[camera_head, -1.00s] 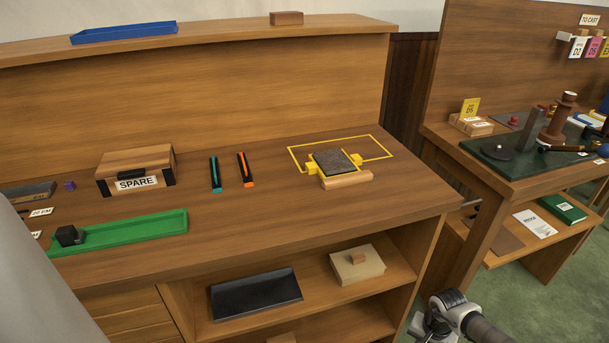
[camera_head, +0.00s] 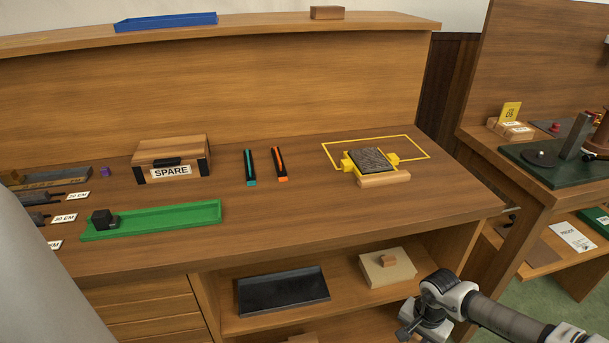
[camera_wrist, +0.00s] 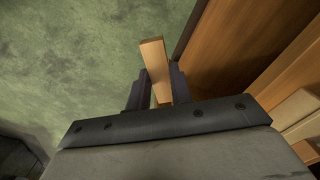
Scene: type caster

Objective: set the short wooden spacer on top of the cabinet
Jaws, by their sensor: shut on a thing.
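My gripper (camera_wrist: 157,84) is shut on a pale wooden bar (camera_wrist: 153,58), which sticks out past the fingers over the green floor in the wrist view. The bar looks like a wooden spacer; I cannot judge its length against the others. In the head view my gripper (camera_head: 412,326) is low, in front of the open shelves, and the bar cannot be made out there. The cabinet has a long raised top (camera_head: 270,28) at the back, above the worktop. Another wooden bar (camera_head: 384,179) lies in front of the yellow-clamped dark block (camera_head: 372,160).
On the raised top stand a blue tray (camera_head: 165,22) and a brown block (camera_head: 327,13), with bare room between them. The worktop holds a SPARE box (camera_head: 172,155) and a green tray (camera_head: 150,222). A black tray (camera_head: 283,291) is on the shelf below. Another bench (camera_head: 480,150) stands at right.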

